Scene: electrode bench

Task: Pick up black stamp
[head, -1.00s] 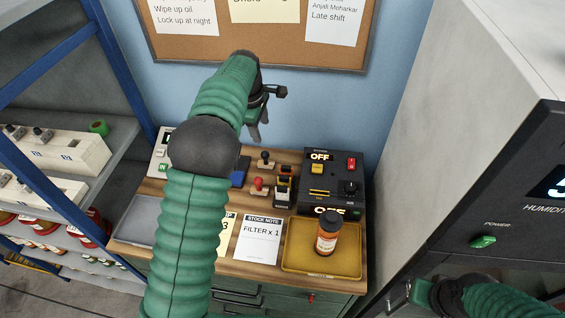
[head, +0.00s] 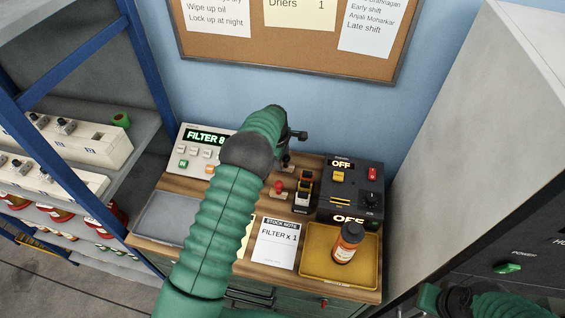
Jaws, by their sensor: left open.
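My left arm comes up from the bottom and reaches over the bench. Its gripper (head: 292,146) is open at the back of the bench, seen from behind, and its fingers are partly covered by my wrist. The black stamp (head: 287,160) shows only in part, just below the fingers; I cannot tell whether they touch it. A stamp with a red knob (head: 278,187) stands in front of it. My right arm shows at the bottom right, with no gripper clearly visible.
A black control box (head: 350,190) stands right of the stamps, beside a small yellow-and-black device (head: 304,190). A yellow tray (head: 312,268) holds an orange bottle (head: 347,243). A grey tray (head: 165,220) and a FILTER display panel (head: 203,138) are left. A tall cabinet (head: 480,130) bounds the right.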

